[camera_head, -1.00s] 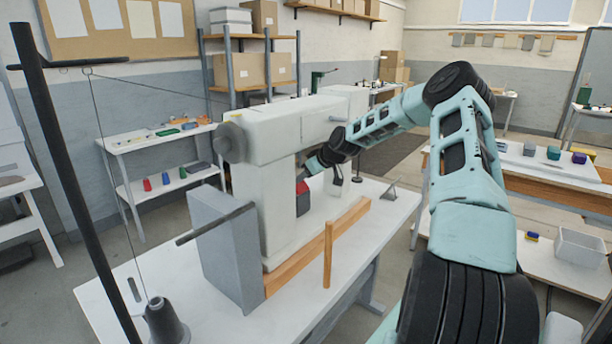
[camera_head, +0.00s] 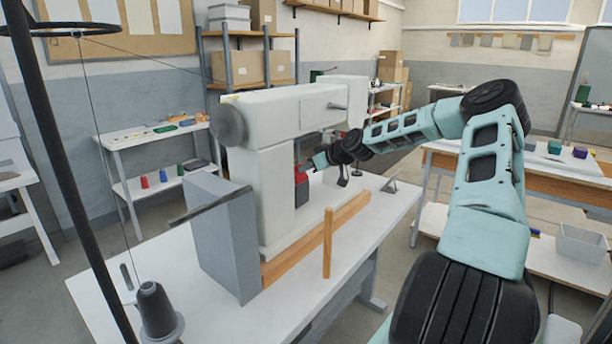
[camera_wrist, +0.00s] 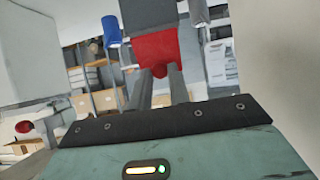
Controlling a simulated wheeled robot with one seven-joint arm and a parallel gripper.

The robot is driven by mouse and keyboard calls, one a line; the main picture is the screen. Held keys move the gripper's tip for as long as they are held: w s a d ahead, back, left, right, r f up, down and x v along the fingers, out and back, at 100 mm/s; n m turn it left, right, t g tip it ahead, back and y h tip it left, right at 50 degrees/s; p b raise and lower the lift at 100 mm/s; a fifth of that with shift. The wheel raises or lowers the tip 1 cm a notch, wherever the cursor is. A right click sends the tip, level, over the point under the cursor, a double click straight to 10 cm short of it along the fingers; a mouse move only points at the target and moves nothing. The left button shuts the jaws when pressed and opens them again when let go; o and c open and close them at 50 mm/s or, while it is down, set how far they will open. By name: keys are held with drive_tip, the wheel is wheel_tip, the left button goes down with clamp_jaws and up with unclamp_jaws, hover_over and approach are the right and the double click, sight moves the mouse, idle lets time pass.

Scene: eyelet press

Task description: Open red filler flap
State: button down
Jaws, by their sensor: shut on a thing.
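The red filler flap (camera_wrist: 155,47) sits against a dark grey box (camera_wrist: 148,14) in the wrist view. It has a small round red knob (camera_wrist: 160,71). My gripper (camera_wrist: 162,74) has its two fingertips on either side of this knob, shut on it. In the head view the red flap (camera_head: 301,175) shows on the dark box beside the white machine (camera_head: 275,160). My gripper (camera_head: 318,161) reaches it from the right. How far the flap is tilted I cannot tell.
A wooden fence with an upright post (camera_head: 327,243) stands on the white table (camera_head: 345,262) in front of the machine. A grey box with a bar (camera_head: 222,235) is at left. A thread cone (camera_head: 157,310) stands at front left. A blue cylinder (camera_wrist: 111,32) hangs near the flap.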

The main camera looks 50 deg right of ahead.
drive_tip(key=s+f+t+b, duration=0.1)
drive_tip(key=t+b, duration=0.1)
drive_tip(key=b, duration=0.4)
drive_tip(key=s+f+t+b, duration=0.1)
drive_tip(key=t+b, duration=0.2)
drive_tip(key=b, duration=0.3)
drive_tip(key=s+f+t+b, duration=0.1)
drive_tip(key=t+b, duration=0.1)
drive_tip(key=b, duration=0.4)
drive_tip(key=shift+s+d+t+b, duration=0.15)
drive_tip(key=shift+s+t+b, duration=0.15)
drive_tip(key=shift+b, duration=0.6)
drive_tip(key=shift+r, duration=0.1)
drive_tip(key=c, duration=1.3)
unclamp_jaws()
